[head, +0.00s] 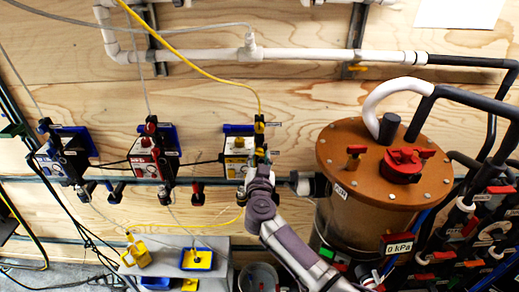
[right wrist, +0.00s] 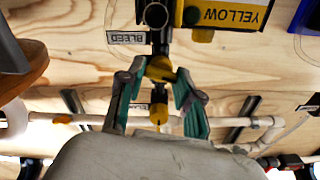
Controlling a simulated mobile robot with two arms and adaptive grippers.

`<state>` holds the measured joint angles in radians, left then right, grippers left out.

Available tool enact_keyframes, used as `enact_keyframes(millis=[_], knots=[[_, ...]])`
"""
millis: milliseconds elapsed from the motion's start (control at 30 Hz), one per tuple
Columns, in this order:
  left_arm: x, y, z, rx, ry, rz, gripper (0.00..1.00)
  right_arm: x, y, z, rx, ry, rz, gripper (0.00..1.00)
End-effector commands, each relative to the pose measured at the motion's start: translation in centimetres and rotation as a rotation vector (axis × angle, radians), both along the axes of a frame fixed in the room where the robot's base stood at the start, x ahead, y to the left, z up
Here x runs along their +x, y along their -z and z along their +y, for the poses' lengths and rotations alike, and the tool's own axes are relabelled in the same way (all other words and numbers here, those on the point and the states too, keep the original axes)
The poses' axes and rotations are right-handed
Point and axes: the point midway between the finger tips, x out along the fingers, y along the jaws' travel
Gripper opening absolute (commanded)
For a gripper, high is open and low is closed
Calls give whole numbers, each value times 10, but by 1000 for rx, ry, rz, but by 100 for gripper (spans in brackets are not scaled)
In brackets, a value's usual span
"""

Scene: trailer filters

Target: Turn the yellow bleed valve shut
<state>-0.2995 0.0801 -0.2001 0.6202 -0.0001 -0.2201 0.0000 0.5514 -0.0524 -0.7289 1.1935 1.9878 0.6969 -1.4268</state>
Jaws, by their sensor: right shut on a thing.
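The yellow bleed valve (right wrist: 160,70) sits on a black fitting beside the box marked YELLOW, near the BLEED label (right wrist: 126,38). My right gripper (right wrist: 158,92) is shut on it, with one green-padded finger on each side of its yellow handle. A yellow fitting (right wrist: 158,113) with a thin yellow tube shows between the fingers. In the head view my right gripper (head: 261,163) stands just right of the yellow box (head: 238,157) and largely hides the valve. The exact angle of the handle is hard to tell. My left gripper is not in view.
A blue box (head: 63,158) and a red box (head: 150,160) are on the plywood wall to the left. A brown-lidded tank (head: 385,160) stands close on the right of my arm. A white pipe (head: 310,55) runs above. Hoses hang below the boxes.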

Motion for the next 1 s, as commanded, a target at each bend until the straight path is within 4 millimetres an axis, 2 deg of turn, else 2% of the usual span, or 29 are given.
enact_keyframes(millis=[200,500,1000], knots=[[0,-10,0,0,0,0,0,-1,1,0,128,0,4,0],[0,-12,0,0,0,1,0,-1,2,0,291,1,2,0],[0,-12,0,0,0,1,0,0,2,-1,354,1,1,0]])
